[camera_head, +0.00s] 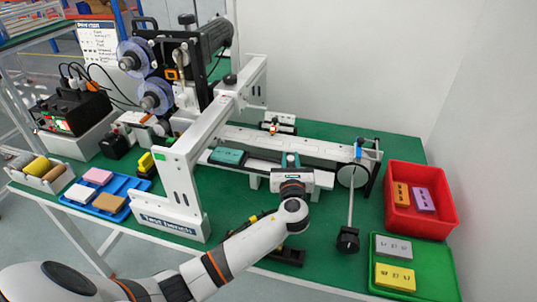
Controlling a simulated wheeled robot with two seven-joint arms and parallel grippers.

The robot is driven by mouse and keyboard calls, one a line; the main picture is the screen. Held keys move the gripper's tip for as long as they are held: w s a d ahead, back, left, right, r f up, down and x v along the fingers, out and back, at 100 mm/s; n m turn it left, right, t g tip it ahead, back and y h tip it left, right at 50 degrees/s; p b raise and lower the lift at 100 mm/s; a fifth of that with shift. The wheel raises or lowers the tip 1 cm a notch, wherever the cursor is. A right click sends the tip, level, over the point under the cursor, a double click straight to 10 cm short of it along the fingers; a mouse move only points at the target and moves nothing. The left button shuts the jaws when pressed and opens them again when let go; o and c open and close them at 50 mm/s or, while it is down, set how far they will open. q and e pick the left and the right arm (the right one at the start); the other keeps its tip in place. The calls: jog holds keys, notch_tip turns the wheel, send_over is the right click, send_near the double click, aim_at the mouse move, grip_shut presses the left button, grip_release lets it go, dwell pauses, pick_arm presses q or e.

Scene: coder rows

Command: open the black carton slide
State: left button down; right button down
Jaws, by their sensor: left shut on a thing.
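The black carton slide (262,165) shows as a dark strip along the near side of the long white conveyor, behind the white gantry. A teal carton (228,156) lies at its left end. My left gripper (291,160) reaches in from below, at the right end of the dark strip. It is shut on the slide's end, but the gripper body hides most of the contact. My right gripper is not in view.
The white gantry (182,185) stands left of my left arm. A red bin (420,175) and a green tray (446,262) with blocks are at the right. A blue tray (128,186) lies at the left. A black knob on a rod (348,238) stands right of my gripper.

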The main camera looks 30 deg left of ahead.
pick_arm(q)
jog(key=d, duration=0.2)
jog(key=w+d, duration=0.1)
jog(key=d, duration=0.4)
jog(key=shift+w+d, duration=0.15)
jog(key=shift+w, duration=0.2)
jog(key=c, duration=1.2)
grip_release()
jog(key=shift+c, duration=0.2)
jog(key=v, duration=1.2)
jog(key=shift+b, duration=0.4)
jog(key=shift+f, duration=0.1)
